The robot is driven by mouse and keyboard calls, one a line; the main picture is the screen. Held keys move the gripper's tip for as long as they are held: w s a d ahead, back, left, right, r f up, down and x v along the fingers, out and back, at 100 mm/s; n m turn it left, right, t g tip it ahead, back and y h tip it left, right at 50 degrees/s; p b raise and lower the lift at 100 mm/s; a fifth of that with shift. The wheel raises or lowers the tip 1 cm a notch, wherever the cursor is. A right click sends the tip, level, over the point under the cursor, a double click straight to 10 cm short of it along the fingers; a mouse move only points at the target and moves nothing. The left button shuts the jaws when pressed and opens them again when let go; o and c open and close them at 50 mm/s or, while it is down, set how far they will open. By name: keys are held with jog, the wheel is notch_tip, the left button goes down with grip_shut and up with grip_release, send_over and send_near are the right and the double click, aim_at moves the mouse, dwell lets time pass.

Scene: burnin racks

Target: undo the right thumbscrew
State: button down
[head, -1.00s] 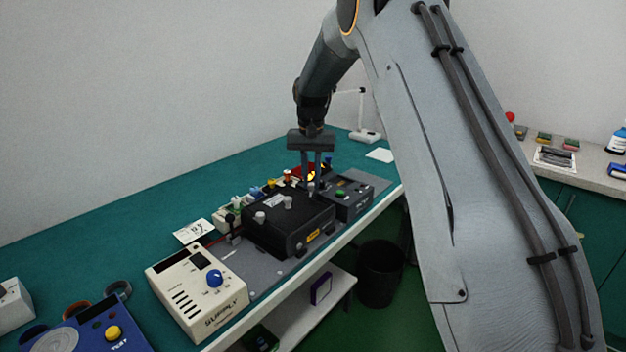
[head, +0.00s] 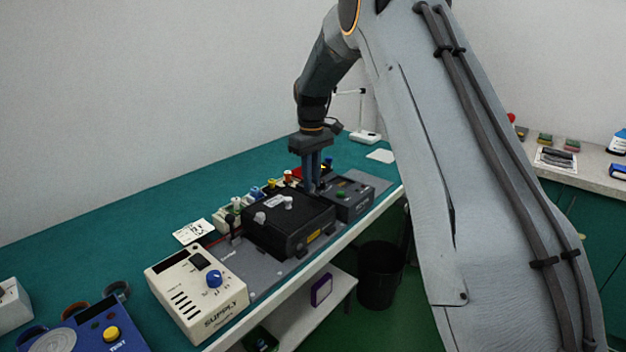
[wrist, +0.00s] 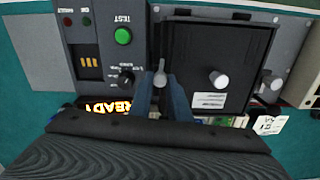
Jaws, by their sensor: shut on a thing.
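The black fixture box (head: 270,238) with its lid sits on the grey base plate on the bench. My gripper (head: 311,188) points down at the lid's right end. In the wrist view its two fingers (wrist: 161,88) are shut on the right thumbscrew (wrist: 160,77), a grey metal knob with a narrow wing. In the head view the fingers hide this thumbscrew. A round grey knob (wrist: 218,80) stands on the lid, also in the head view (head: 289,202). The left thumbscrew (wrist: 273,82) is at the lid's other end, also in the head view (head: 260,218).
A dark tester box (head: 350,200) with a green button (wrist: 123,36) and a lit READY display (wrist: 105,107) stands close beside the right thumbscrew. The cream supply box (head: 195,290) stands left. Small coloured parts (head: 256,193) line the fixture's back side.

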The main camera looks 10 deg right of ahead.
jog(key=shift+n, duration=0.6)
jog(key=c, duration=1.7)
grip_release()
jog(key=shift+o, duration=0.2)
jog(key=shift+r, duration=0.1)
jog(key=shift+r+b, duration=1.05)
jog(key=shift+r, duration=2.8)
jog(key=s+f+m, duration=0.2)
jog(key=s+f, duration=0.2)
jog(key=s, duration=0.8)
jog(key=s+f+m, duration=0.2)
jog(key=s+f, duration=0.2)
jog(key=s, duration=0.8)
jog(key=s+f+m, duration=0.3)
jog(key=s+f, duration=0.1)
jog(key=s, duration=0.8)
jog(key=shift+s+d+f+t, duration=0.15)
jog(key=shift+d+f+t, duration=0.2)
jog(key=shift+f+t, duration=0.05)
